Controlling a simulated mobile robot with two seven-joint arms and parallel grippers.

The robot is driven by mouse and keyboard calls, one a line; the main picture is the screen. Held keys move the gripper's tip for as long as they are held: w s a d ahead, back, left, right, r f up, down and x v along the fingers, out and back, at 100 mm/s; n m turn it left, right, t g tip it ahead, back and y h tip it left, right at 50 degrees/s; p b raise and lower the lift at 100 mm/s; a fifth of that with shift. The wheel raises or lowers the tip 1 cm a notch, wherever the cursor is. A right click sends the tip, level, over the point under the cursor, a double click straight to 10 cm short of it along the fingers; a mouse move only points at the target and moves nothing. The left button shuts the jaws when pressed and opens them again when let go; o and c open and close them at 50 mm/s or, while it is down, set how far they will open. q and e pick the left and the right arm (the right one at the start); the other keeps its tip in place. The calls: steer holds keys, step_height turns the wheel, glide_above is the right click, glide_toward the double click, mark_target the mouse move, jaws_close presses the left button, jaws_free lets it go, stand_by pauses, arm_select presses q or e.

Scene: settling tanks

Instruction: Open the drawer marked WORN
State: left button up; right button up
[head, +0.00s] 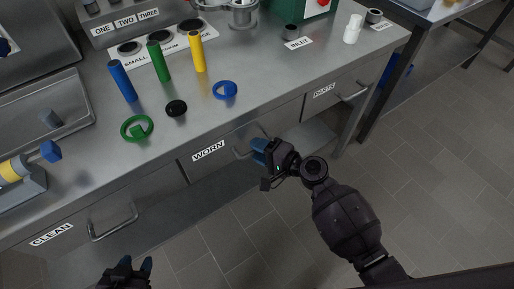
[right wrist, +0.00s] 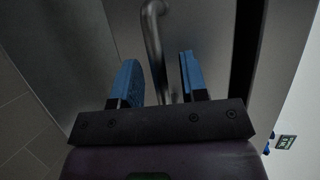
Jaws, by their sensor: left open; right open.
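The drawer marked WORN (head: 209,151) is in the middle of the bench front, and its front looks level with the bench. Its bar handle (head: 239,154) is at the right of the label, partly hidden by my right gripper (head: 259,152). In the right wrist view the handle (right wrist: 153,38) runs between the two blue fingers of my right gripper (right wrist: 158,75), which are open with space around the bar. My left gripper (head: 127,268) is open and empty at the bottom left, low in front of the bench.
The drawers marked CLEAN (head: 51,234) and PARTS (head: 324,90) lie to either side, each with a bar handle. The tiled floor (head: 430,170) in front is clear.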

steer(key=shift+w+a, duration=0.2)
steer(key=shift+a, duration=0.1)
arm_select(q)
steer(key=shift+w+r, duration=0.15)
steer(key=shift+w, duration=0.2)
arm_select(e)
jaws_close()
arm_select(q)
steer(key=shift+s+d, duration=0.1)
steer(key=shift+s, duration=0.05)
steer(key=shift+s, duration=0.1)
arm_select(e)
steer(key=shift+s+f, duration=0.1)
